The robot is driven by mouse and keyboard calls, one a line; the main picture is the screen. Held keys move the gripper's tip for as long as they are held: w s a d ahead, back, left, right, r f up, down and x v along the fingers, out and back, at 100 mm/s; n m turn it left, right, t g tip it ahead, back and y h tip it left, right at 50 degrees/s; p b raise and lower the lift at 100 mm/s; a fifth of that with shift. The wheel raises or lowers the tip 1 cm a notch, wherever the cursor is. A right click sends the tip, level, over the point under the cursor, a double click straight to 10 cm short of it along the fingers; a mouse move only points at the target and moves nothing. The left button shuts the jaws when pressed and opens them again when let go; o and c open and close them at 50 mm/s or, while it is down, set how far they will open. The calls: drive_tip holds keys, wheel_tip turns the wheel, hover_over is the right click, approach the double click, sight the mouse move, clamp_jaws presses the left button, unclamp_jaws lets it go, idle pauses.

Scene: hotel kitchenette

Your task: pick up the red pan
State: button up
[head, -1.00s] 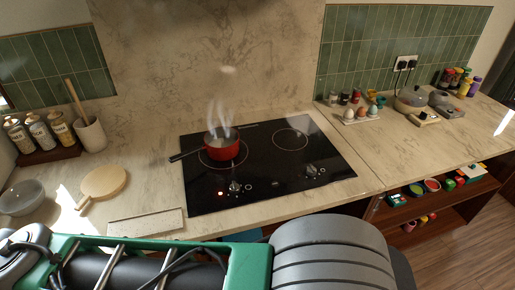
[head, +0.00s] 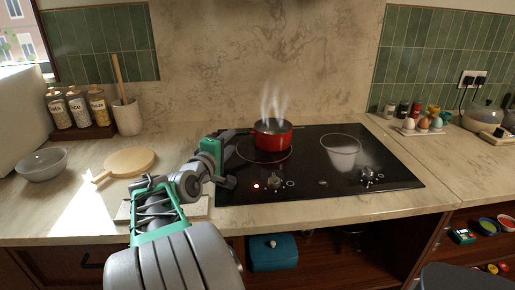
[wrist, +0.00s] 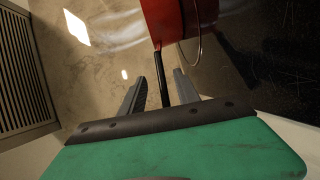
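The red pan (head: 272,135) stands on the back left ring of the black cooktop, with steam rising from it. Its dark handle (head: 234,132) points left towards my gripper, which is partly hidden by my wrist in the head view. In the wrist view the red pan (wrist: 178,18) is at the top and its handle (wrist: 164,78) runs down between the two fingers of my gripper (wrist: 160,85). The fingers are apart, with a gap visible on each side of the handle.
The cooktop (head: 330,180) has a lit red light and knobs at its front. A wooden board (head: 131,161), a grey bowl (head: 42,164), jars (head: 78,108) and a utensil crock (head: 127,117) stand left. An egg tray (head: 420,130) is right.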

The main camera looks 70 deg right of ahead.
sight(236, 135)
drive_tip(key=d, duration=0.5)
drive_tip(key=shift+w+f, duration=0.25)
drive_tip(key=shift+f, duration=0.15)
drive_tip(key=shift+c, duration=0.6)
drive_tip(key=c, duration=0.6)
clamp_jaws()
drive_tip(key=shift+a, duration=0.1)
drive_tip(key=shift+f, duration=0.3)
drive_tip(key=shift+r, duration=0.15)
